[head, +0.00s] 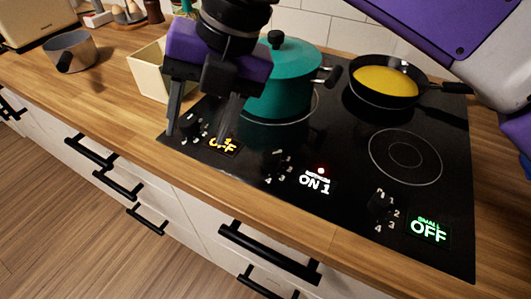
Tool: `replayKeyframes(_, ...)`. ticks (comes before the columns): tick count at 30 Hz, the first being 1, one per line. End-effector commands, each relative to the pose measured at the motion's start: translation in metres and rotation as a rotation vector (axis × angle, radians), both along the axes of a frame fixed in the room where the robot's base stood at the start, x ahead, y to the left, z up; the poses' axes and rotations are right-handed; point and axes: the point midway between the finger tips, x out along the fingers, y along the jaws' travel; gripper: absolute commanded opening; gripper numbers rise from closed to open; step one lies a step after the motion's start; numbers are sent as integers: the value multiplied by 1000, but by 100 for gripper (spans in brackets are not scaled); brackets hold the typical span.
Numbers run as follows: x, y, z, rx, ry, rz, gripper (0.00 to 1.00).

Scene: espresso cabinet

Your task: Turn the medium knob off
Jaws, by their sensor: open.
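The black cooktop (340,180) has a row of three knobs along its front. The middle knob (276,164) is dark, with pale numbers around it. The display beside it (315,182) reads ON 1, with small red marks above. The left knob (193,127) has a display (223,144) reading OFF in yellow. The right knob (379,205) has a green display (430,229) reading SMALL OFF. My purple and black gripper (197,137) is open, fingers pointing down, around or above the left knob in this view. It is left of the middle knob and apart from it.
A teal lidded pot (285,82) stands behind the middle knob. A black pan (384,80) with yellow contents is at the back right. A cream box (150,72) stands left of the cooktop. The right front burner (405,156) is bare.

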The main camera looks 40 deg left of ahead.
Motion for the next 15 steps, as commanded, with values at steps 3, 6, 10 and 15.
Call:
replayKeyframes(3, 57, -32, -3, -190, -171, -176, 53)
replayKeyframes(6, 78, -51, -4, -281, -226, -274, 53)
replayKeyframes(10, 85, -60, -8, -322, -243, -322, 53)
replayKeyframes(15, 84, -61, -29, -324, -241, -322, 53)
